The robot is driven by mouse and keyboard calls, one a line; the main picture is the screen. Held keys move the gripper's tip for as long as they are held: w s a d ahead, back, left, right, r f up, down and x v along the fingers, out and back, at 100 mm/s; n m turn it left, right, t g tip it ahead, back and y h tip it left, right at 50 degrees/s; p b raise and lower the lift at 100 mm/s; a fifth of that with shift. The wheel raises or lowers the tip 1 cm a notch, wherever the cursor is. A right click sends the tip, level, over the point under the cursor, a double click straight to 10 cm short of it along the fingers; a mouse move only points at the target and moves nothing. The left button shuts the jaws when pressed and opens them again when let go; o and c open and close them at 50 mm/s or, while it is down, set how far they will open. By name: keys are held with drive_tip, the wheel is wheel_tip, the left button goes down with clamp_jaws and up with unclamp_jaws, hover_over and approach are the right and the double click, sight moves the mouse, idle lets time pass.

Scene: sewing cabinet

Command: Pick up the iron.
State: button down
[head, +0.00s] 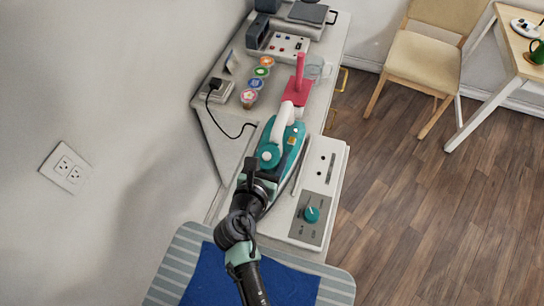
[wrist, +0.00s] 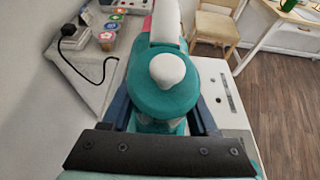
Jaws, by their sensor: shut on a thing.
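The iron (head: 290,138) is teal with a white handle and a small orange mark. In the head view it is above the cabinet top, beside a white appliance. In the wrist view its round teal end with a white knob (wrist: 168,72) fills the middle. My gripper (head: 266,176) comes from below and is shut on the teal end of the iron. In the wrist view the dark blue fingers of my gripper (wrist: 163,112) stand on either side of it. The iron's underside is hidden, so I cannot tell whether it touches the surface.
The white appliance (head: 329,165) with a teal knob sits right of the iron. A red upright thing (head: 297,92) stands just beyond it. Several colored cups (head: 256,84) and a black plug (head: 215,84) with a cord are to the left. A striped board (head: 178,272) with blue cloth is in front.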

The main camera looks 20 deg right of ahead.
sight(278, 129)
drive_tip(key=shift+w+r+p, duration=0.1)
drive_tip(key=shift+r+p, duration=0.6)
drive_tip(key=shift+r, duration=3.8)
